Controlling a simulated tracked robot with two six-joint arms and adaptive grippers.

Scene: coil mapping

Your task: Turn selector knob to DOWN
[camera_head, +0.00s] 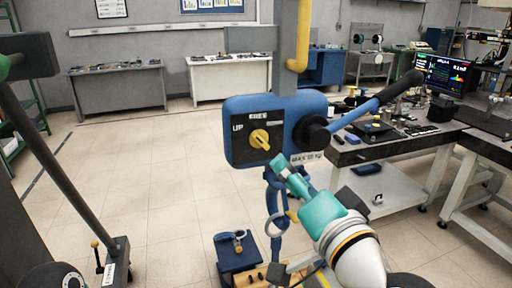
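The yellow selector knob (260,139) sits on the dark face plate of a blue box (238,105) in the middle of the camera_head view. "FREE" reads above the knob and "UP" to its left. A small label to the upper right is too small to read. I cannot tell for sure which label the knob points at. My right gripper (279,163), teal, reaches up from the lower right. Its tip is just below and right of the knob, apparently apart from it. Whether its fingers are open is unclear. My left gripper is not in view.
A blue lever with a dark grip (402,84) sticks out right from the box's black hub (316,130). A yellow pipe (300,38) runs down from above. A "MAX" weight label and blue hook (273,200) hang below.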

